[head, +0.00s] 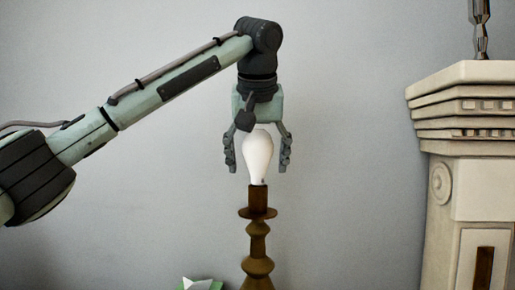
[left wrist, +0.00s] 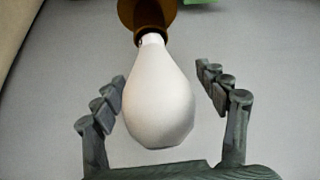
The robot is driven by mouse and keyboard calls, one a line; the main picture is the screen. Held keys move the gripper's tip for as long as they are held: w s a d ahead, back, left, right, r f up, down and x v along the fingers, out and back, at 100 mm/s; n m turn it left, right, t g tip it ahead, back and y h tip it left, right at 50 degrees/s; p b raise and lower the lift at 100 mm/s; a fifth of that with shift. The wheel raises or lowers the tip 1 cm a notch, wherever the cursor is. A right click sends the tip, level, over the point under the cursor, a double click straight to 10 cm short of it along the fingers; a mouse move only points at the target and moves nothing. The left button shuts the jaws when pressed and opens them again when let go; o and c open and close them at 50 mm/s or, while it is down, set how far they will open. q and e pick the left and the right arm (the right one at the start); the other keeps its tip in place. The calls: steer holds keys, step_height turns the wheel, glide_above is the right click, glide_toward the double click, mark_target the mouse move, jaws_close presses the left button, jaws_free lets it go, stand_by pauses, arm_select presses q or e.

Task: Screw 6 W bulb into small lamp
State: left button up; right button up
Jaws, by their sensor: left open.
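A white bulb (head: 258,156) stands upright in the socket at the top of a brown turned lamp (head: 257,230). The bulb's base meets the socket; how deep it sits I cannot tell. My left gripper (head: 257,167) points down over the bulb, open, with one finger on each side and a gap to the glass. In the left wrist view the bulb (left wrist: 158,98) lies between the open fingers (left wrist: 163,92), nearer the left one, and the lamp's socket (left wrist: 150,14) shows beyond it. My right gripper is not in view.
A pale carved mantel or pillar (head: 468,140) stands at the right, with a metallic stem (head: 480,30) on top. A green and white object (head: 200,284) shows at the bottom edge, left of the lamp. A plain grey wall is behind.

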arm_select(q)
steer(key=shift+f, duration=0.1)
steer(key=c, duration=1.4)
steer(key=shift+o, duration=0.2)
steer(key=m+h, duration=0.2)
steer(key=m, duration=0.1)
steer(key=shift+d, duration=0.3)
steer(key=shift+d+m+g+h, duration=0.15)
steer(key=shift+m+g+h, duration=0.2)
steer(key=shift+m, duration=0.75)
steer(key=shift+s+d+m+g+h, duration=0.15)
steer(key=shift+m+g+h, duration=0.1)
steer(key=shift+m+h, duration=0.45)
